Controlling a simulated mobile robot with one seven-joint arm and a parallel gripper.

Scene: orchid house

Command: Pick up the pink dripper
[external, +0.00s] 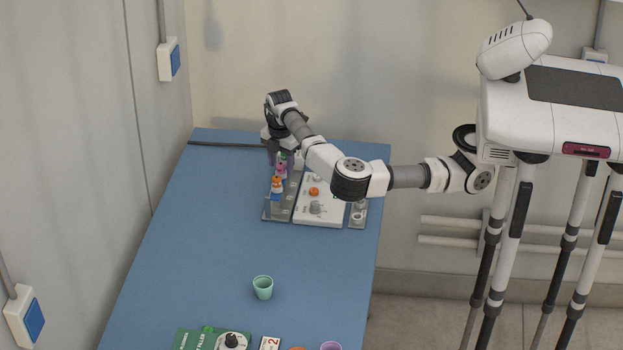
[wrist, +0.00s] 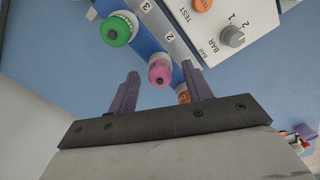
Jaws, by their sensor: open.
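The pink dripper (wrist: 160,72) stands in a rack slot near the label 2 in the wrist view. It also shows in the external view (external: 281,170), partly hidden by the things around it. My gripper (wrist: 163,82) is open and empty, with its two purple fingers on either side of the pink dripper in the picture. I cannot tell how far the fingertips are from it. In the external view, my gripper is at the far end of the rack, mostly hidden behind my wrist.
A green dripper (wrist: 116,31) stands near label 3. An orange dripper (external: 277,184) stands on the other side of the pink one. A white test panel (external: 318,211) with knobs adjoins the rack. A green cup (external: 263,288) stands on the blue table (external: 190,250), whose middle is mostly clear.

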